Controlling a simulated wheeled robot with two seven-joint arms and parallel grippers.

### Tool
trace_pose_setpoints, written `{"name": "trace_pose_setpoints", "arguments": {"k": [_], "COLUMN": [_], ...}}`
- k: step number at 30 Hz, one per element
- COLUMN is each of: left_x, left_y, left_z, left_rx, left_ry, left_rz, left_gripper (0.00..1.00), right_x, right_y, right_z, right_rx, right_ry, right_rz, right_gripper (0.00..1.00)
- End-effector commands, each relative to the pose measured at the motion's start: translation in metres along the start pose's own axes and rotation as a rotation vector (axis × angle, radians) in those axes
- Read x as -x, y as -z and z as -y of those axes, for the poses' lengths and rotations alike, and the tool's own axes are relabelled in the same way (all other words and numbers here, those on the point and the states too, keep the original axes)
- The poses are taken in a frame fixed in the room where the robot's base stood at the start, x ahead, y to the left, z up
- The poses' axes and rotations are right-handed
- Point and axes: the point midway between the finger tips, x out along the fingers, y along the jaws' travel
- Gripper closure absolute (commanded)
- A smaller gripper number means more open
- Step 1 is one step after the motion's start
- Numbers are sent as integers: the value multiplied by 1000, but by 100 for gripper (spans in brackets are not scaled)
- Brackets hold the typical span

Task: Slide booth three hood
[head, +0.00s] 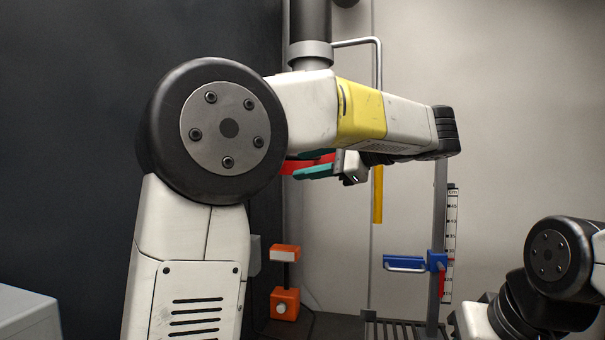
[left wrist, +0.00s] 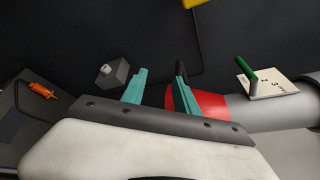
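My left gripper (left wrist: 158,78) has two teal fingers standing apart with a gap between them. Its fingers also show in the head view (head: 312,172), partly behind my own arm. A red collar (left wrist: 210,104) on a grey pipe (left wrist: 262,112) lies right beside and behind the right finger in the left wrist view. Whether they touch I cannot tell. A red part (head: 300,165) shows beside the fingers in the head view, mostly covered by my arm. I cannot make out a whole hood. My right arm shows at the lower right, but its gripper is out of frame.
A numbered white plate with a green lever (left wrist: 248,72) sits on the pipe. A vertical dark duct (head: 311,35) and bent rail (head: 378,55) stand behind my arm. A blue handled clamp (head: 405,263) on a post, a scale (head: 450,245) and an orange lamp (head: 285,303) stand lower.

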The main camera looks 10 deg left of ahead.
Motion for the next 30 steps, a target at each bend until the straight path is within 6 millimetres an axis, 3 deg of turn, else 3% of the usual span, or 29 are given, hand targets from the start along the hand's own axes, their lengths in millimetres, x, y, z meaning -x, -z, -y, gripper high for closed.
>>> {"name": "trace_pose_setpoints", "arguments": {"k": [5,11,15,30], "left_x": [14,54,66,78], "left_y": [1,1,1,0], "left_z": [0,0,0,0], "left_rx": [0,0,-1,0], "left_ry": [2,2,3,0], "left_rz": [-2,-4,-3,0], "left_gripper": [64,64,64,64], "right_x": [0,0,0,0], "right_y": [0,0,0,0], "right_z": [0,0,0,0], "right_rx": [0,0,0,0], "right_ry": [0,0,0,0], "right_rz": [0,0,0,0], "right_gripper": [65,65,65,65]}}
